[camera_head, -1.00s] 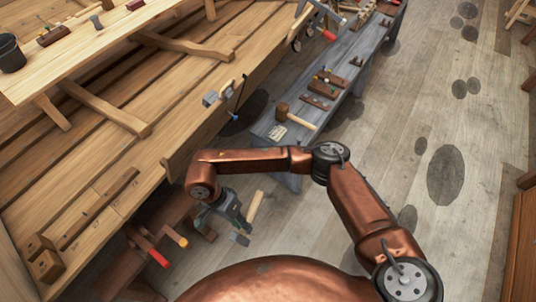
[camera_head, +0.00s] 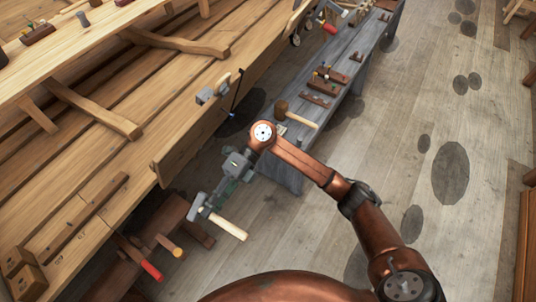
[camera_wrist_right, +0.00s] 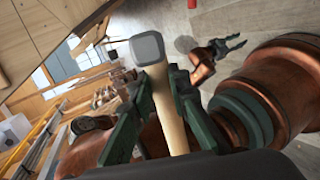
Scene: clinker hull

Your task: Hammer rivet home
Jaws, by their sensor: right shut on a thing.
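My right gripper (camera_head: 222,190) is shut on a hammer with a grey steel head (camera_head: 200,207) and a pale wooden handle (camera_head: 230,228). It holds the hammer in the air near the side of the wooden hull planks (camera_head: 110,175). In the right wrist view, the hammer head (camera_wrist_right: 147,48) stands beyond the green fingers, with the handle (camera_wrist_right: 170,115) between them. My left gripper (camera_wrist_right: 230,43) shows in the right wrist view with its fingers apart and empty. A grey block-shaped tool (camera_head: 212,93) and a dark rod with a blue end (camera_head: 233,105) are at the plank edge. I cannot make out a rivet.
A grey bench (camera_head: 290,165) right of the hull carries a wooden mallet (camera_head: 300,117) and several small tools. Red-handled and wooden-handled tools (camera_head: 150,270) stick out below the hull at lower left.

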